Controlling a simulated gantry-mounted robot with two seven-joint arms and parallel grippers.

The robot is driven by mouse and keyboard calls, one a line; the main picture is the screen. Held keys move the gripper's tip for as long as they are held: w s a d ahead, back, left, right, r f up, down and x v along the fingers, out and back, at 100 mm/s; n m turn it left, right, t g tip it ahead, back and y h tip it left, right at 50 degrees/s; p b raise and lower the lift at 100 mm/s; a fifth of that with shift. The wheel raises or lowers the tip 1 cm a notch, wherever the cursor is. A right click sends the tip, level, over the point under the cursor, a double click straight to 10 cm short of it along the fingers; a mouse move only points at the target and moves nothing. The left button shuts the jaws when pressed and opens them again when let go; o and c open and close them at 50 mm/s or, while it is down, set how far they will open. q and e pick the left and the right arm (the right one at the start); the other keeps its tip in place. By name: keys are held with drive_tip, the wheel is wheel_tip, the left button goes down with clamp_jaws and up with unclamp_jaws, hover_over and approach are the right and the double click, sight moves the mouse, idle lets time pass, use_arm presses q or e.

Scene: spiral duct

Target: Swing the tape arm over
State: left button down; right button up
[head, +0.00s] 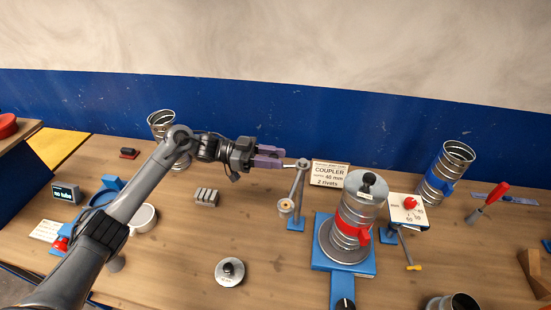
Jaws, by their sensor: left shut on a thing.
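The tape arm (297,190) is a grey metal piece rising from a small blue base, with a round knob (302,163) at its top and a small tan-and-grey roll (285,206) low on its left. My left gripper (284,160) has purple fingers and is shut at the knob, reaching it from the left. The fingers partly hide the contact. A spiral duct (350,215) with a red clamp band stands upright on a blue turntable base (322,262), right of the tape arm. A black knob tops its grey cap. My right gripper is not in view.
A coupler sign (330,174) stands behind the tape arm. A round grey lid (230,271) lies in front. Grey blocks (206,197) sit under my left forearm's reach.

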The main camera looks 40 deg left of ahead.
use_arm(q)
drive_tip(key=c, duration=0.9)
unclamp_jaws()
drive_tip(key=shift+w, duration=0.1)
drive_tip(key=b+v, duration=0.2)
drive_tip(key=v, duration=0.9)
drive_tip(key=shift+b, duration=0.35)
